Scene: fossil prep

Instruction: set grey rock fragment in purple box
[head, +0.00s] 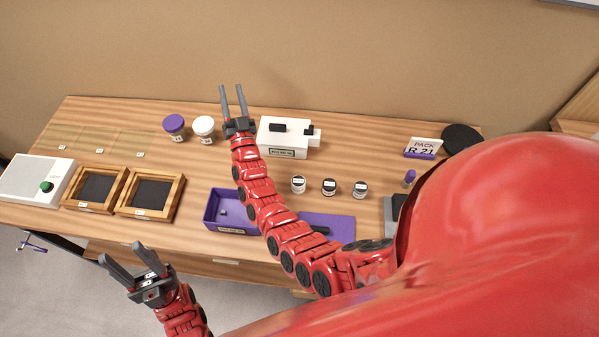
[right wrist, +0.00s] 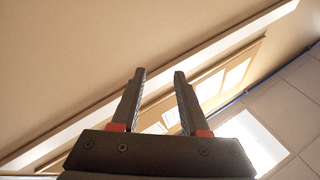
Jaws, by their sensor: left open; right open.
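The purple box (head: 211,207) is an open tray with a white label on its front, near the table's front edge in the head view. A small grey piece (head: 222,211), likely the grey rock fragment, lies inside at its left end. My right arm crosses in front of the box and hides its right part. My right gripper (head: 234,101) is open and empty, raised beyond the box; it also shows open in the right wrist view (right wrist: 158,100). My left gripper (head: 128,262) is open and empty, off the table's front edge at lower left.
Two framed trays (head: 176,206) and a white device (head: 32,180) stand on the left. Two jars (head: 203,127), a white block-like device (head: 288,146) and three small bottles (head: 329,187) stand around my right arm. A purple mat (head: 342,222) lies right of the box.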

